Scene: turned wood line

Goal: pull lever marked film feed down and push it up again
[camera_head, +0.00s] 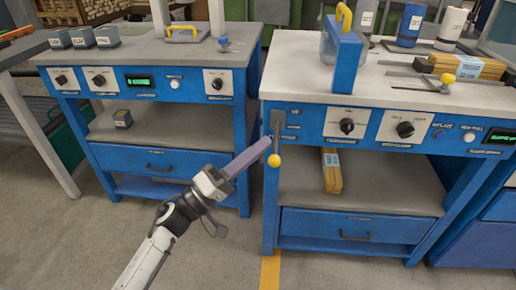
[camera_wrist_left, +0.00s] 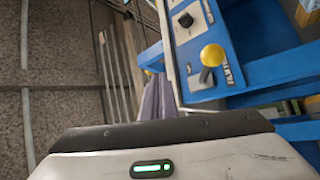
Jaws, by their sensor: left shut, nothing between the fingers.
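The lever has a yellow ball knob (camera_head: 274,160) and sits at the left front corner of the right blue bench. In the head view its knob hangs low, below a dark plate. The yellow knob also shows in the left wrist view (camera_wrist_left: 212,55), on a short grey stem beside a blue label too small to read surely. My left gripper (camera_head: 266,143) is shut and empty, its long purple-grey fingers pointing at the lever just above and left of the knob. I cannot tell whether they touch. The fingers show in the left wrist view (camera_wrist_left: 157,100), apart from the knob there. My right gripper is not in view.
The right bench (camera_head: 290,80) carries dials, a blue case (camera_head: 341,60), bottles and a wood block (camera_head: 468,66). A wood piece (camera_head: 332,172) lies on its shelf. The left bench (camera_head: 140,52) has a similar panel. Floor is free before the benches.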

